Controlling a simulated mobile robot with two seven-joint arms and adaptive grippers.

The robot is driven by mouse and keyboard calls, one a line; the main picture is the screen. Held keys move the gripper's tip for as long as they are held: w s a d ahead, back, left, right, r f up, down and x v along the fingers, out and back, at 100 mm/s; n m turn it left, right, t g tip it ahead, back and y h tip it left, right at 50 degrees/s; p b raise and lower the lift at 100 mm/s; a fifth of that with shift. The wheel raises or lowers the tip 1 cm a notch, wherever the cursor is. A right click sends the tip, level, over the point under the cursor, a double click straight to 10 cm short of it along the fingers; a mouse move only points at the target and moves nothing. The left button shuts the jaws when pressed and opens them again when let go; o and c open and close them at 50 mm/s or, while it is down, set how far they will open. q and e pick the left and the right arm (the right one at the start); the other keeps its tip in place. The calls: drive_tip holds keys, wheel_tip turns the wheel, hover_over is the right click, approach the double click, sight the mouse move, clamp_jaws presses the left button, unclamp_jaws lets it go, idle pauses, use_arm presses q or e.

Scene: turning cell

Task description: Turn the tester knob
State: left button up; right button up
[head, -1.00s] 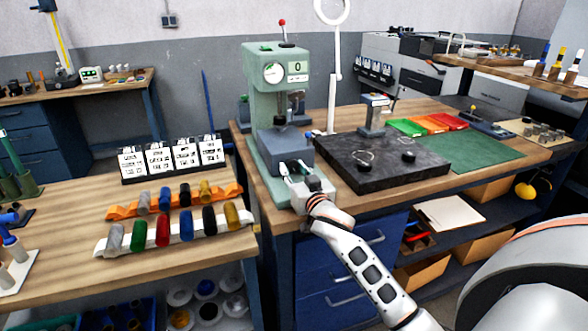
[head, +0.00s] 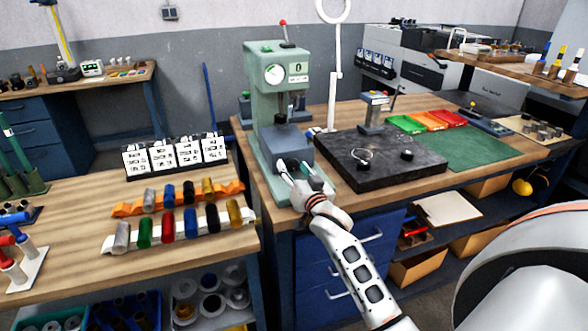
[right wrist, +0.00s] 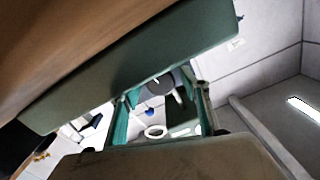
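The tester is the green machine (head: 268,95) with a round dial and a small display, standing at the left end of the long bench. In the head view my gripper hides the knob. My left gripper is in neither view.
A dark stone plate (head: 380,162) lies right of the tester, with a green mat (head: 465,148) beyond. A white stand (head: 332,90) rises behind. The left bench (head: 190,268) holds coloured cylinders (head: 190,222) and white card boxes (head: 175,155).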

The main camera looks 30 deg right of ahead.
drive_tip(key=v, duration=1.2)
idle(1.1)
